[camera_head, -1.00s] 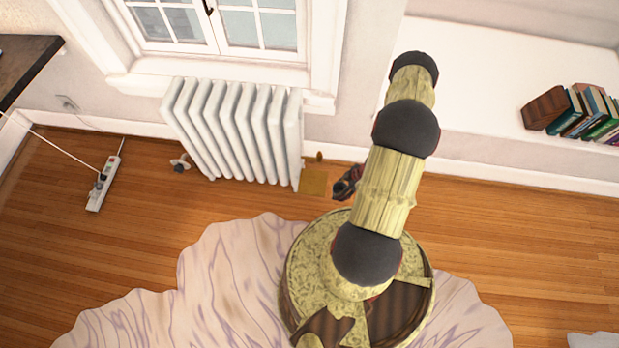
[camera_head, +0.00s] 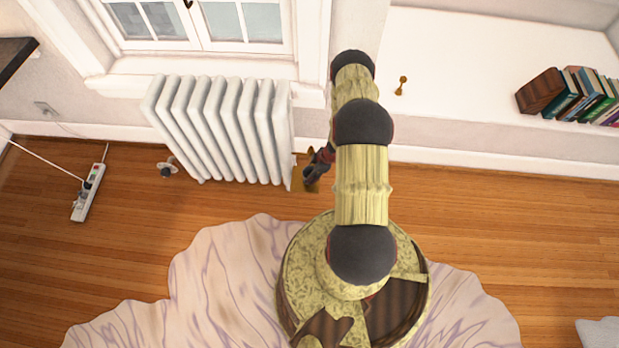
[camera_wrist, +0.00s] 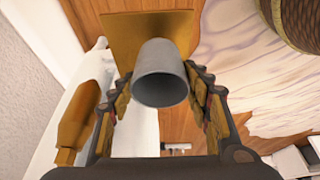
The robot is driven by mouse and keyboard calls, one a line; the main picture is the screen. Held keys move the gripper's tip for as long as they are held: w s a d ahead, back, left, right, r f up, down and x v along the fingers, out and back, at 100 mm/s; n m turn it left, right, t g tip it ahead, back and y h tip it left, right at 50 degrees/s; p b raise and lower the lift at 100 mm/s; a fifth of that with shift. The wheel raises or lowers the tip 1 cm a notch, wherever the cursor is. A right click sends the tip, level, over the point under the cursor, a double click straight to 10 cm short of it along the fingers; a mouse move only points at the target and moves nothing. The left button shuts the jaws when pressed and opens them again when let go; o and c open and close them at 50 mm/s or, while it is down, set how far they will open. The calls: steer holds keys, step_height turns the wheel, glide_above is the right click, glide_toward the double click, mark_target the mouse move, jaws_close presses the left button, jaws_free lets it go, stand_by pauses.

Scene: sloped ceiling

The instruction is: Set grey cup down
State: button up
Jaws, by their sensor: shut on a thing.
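The grey cup (camera_wrist: 160,78) shows in the wrist view, its round mouth facing the camera. The fingers of my gripper (camera_wrist: 161,90) are on either side of it and shut on it. Beyond the cup in the wrist view is a flat gold-brown panel (camera_wrist: 130,32) over the wooden floor. In the head view my gripper (camera_head: 318,165) shows only as a small dark shape left of my arm, near the radiator's right end. I cannot make out the cup there.
A white radiator (camera_head: 222,125) stands under the window. A white ledge (camera_head: 450,65) at right holds a small brass object (camera_head: 401,86) and a row of books (camera_head: 575,97). A power strip (camera_head: 89,192) lies on the floor at left. Bare wooden floor (camera_head: 500,230) lies right.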

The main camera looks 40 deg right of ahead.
steer(key=shift+w+f+b, duration=0.2)
steer(key=shift+f+b, duration=0.45)
steer(key=shift+f, duration=1.1)
steer(key=shift+f, duration=0.1)
steer(key=o, duration=1.1)
steer(key=shift+o, duration=0.4)
